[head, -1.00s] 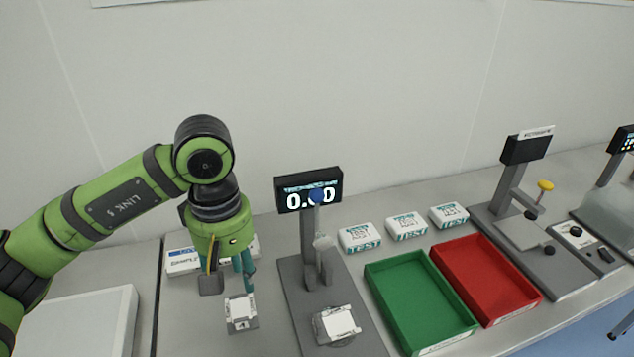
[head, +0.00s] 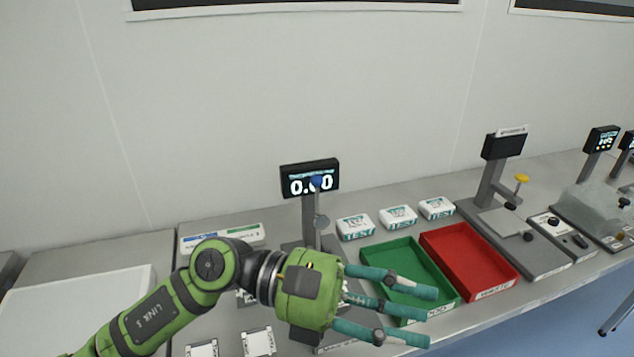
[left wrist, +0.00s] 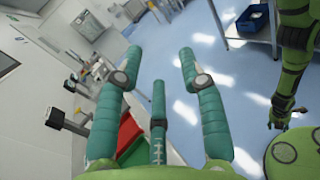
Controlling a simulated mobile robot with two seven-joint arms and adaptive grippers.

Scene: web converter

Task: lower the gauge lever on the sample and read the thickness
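The lever (head: 318,208) stands raised on the gauge post. My left gripper (head: 428,316) is in front of the gauge, fingers spread, pointing right over the green tray's front. It holds nothing; its fingers also show apart in the left wrist view (left wrist: 160,65). The gripper hides most of the gauge base and its sample spot. A green arm with a dark end (left wrist: 285,112) hangs at the right of the left wrist view; its fingers are unclear.
The green tray (head: 395,248) and red tray (head: 460,240) lie right of the gauge. White test packs (head: 398,217) stand behind them. Small samples (head: 258,342) lie at the front left. Another instrument (head: 503,147) with a yellow knob stands farther right.

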